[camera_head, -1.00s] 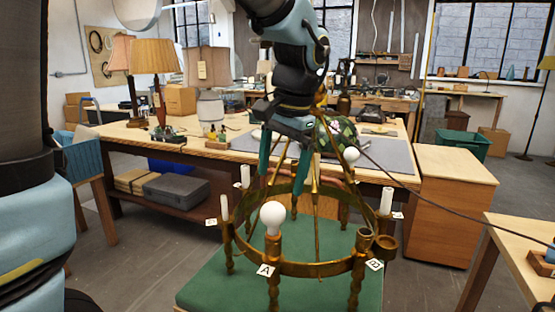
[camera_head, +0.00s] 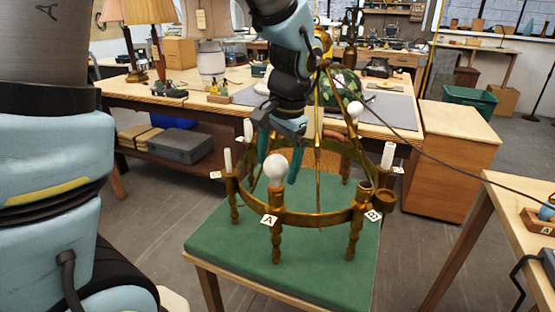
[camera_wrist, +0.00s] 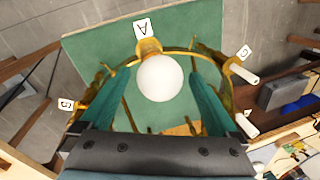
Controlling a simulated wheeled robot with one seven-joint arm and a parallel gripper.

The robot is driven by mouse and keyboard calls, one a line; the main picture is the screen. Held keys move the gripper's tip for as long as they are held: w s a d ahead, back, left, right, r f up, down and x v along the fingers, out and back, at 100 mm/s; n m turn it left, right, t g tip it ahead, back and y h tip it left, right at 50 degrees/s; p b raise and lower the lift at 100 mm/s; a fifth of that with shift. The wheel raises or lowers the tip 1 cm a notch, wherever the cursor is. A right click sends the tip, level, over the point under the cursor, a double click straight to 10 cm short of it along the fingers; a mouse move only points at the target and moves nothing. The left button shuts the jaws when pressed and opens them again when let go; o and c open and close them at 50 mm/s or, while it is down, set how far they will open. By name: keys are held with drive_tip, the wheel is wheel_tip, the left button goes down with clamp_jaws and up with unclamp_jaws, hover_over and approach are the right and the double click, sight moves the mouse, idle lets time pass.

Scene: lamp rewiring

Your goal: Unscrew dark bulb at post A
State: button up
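The bulb at post A (camera_head: 276,168) is a round white bulb, upright in its brass socket, above the card marked A (camera_head: 269,220). In the wrist view the same bulb (camera_wrist: 160,77) lies between my two teal fingers, with a visible gap on each side. My gripper (camera_head: 278,164) is open around or just behind the bulb; the head view does not settle the depth. The brass ring chandelier (camera_head: 315,219) stands on a green-topped stool (camera_head: 320,262). The card marked A also shows in the wrist view (camera_wrist: 142,29).
Post B (camera_head: 365,190) has an empty socket with a brass cup beside it. A dark cable (camera_head: 460,170) runs right. A workbench (camera_head: 200,108) stands behind; a side table (camera_head: 515,215) is at right.

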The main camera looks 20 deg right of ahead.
drive_tip(key=c, duration=1.3)
drive_tip(key=shift+o, duration=0.2)
drive_tip(key=n, duration=0.3)
drive_tip(key=shift+n+g+y, duration=0.3)
drive_tip(key=n+p, duration=0.1)
drive_tip(key=n, duration=0.3)
drive_tip(key=shift+w+g, duration=0.1)
drive_tip(key=shift+g, duration=0.2)
drive_tip(key=n, duration=0.2)
drive_tip(key=n+p, duration=0.1)
drive_tip(key=n, duration=0.1)
drive_tip(key=n+g+p, duration=0.1)
drive_tip(key=shift+r+n+y, duration=0.25)
drive_tip(key=shift+n+y, duration=0.05)
drive_tip(key=shift+n, duration=0.1)
drive_tip(key=shift+w+n+p, duration=0.1)
drive_tip(key=shift+n+p, duration=0.45)
drive_tip(key=shift+n, duration=0.25)
drive_tip(key=shift+f+n+g, duration=0.2)
drive_tip(key=shift+n+g, duration=0.1)
drive_tip(key=shift+n, duration=0.2)
